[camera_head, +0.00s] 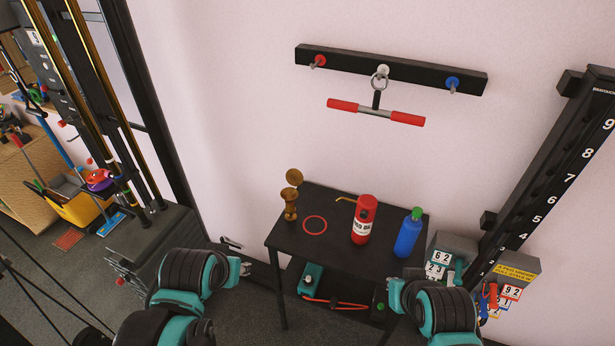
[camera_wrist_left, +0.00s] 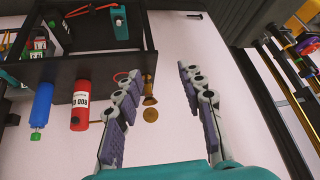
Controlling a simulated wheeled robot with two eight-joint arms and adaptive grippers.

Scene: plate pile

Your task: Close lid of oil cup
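The oil cup (camera_head: 290,207) is a small brass cup at the left end of the black table. Its round lid (camera_head: 294,177) stands tipped up and open behind the cup. In the left wrist view, which looks upside down, the cup (camera_wrist_left: 150,88) and its lid (camera_wrist_left: 151,115) show just beyond my fingers. My left gripper (camera_head: 238,255) is open and empty, left of the table and apart from the cup; its spread fingers fill the left wrist view (camera_wrist_left: 155,85). My right arm's end is by the table's right front; its fingers cannot be made out.
A red oil can (camera_head: 363,222), a blue bottle (camera_head: 408,235) and a red ring (camera_head: 315,225) are on the black table (camera_head: 335,255). The lower shelf holds a teal box (camera_head: 312,280). A wall rack (camera_head: 395,70) with a red-handled bar hangs above. A black post stands left.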

